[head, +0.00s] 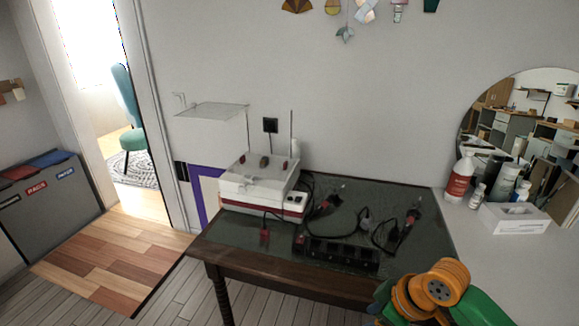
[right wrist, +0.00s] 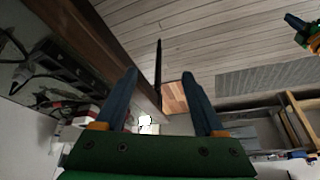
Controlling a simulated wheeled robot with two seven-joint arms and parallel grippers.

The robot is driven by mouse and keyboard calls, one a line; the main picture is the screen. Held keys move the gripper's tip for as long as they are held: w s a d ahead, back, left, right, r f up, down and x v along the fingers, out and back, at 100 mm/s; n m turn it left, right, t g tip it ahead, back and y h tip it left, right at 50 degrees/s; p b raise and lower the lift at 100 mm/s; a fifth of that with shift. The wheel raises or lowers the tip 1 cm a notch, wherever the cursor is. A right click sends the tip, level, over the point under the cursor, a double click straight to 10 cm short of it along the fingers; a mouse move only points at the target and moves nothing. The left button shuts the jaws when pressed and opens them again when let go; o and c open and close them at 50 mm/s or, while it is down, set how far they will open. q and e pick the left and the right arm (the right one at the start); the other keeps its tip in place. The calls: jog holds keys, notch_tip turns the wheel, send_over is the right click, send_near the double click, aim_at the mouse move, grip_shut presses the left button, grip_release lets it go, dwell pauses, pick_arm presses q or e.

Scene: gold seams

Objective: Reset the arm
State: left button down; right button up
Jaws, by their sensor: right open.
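My right arm (head: 430,290), green and orange, shows at the lower right of the head view, by the front right corner of the dark table; its gripper is out of that view. In the right wrist view my right gripper (right wrist: 160,75) has two dark blue fingers spread apart with nothing between them. What looks like my left gripper (right wrist: 298,24) shows small at the upper right of that view; its jaw state is unclear. No left arm shows in the head view.
The dark table (head: 225,235) holds a white machine (head: 257,185), a black power strip (head: 336,252) and cabled tools (head: 400,228). A pale counter (head: 475,250) at right carries bottles (head: 460,178) and a white box (head: 515,218). Floor is open at left.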

jog(key=w+d+f+m+t+h, duration=0.1)
jog(key=d+f+m, duration=0.15)
jog(key=f, duration=0.55)
jog(key=d+f+m, duration=0.2)
jog(key=f+m, duration=0.1)
jog(key=f, duration=0.6)
jog(key=s+d+f+m+h, duration=0.1)
jog(key=s+f+m+h, duration=0.1)
jog(key=s+f, duration=0.6)
jog(key=s+a+f+g, duration=0.1)
jog(key=s+f, duration=0.4)
jog(key=s, duration=0.7)
jog(key=s+a+f+g, duration=0.1)
jog(key=s+f, duration=0.5)
jog(key=s, duration=0.6)
jog(key=shift+s+a+f+g+h, duration=0.2)
jog(key=shift+f+g+h, duration=0.1)
jog(key=shift+g, duration=0.2)
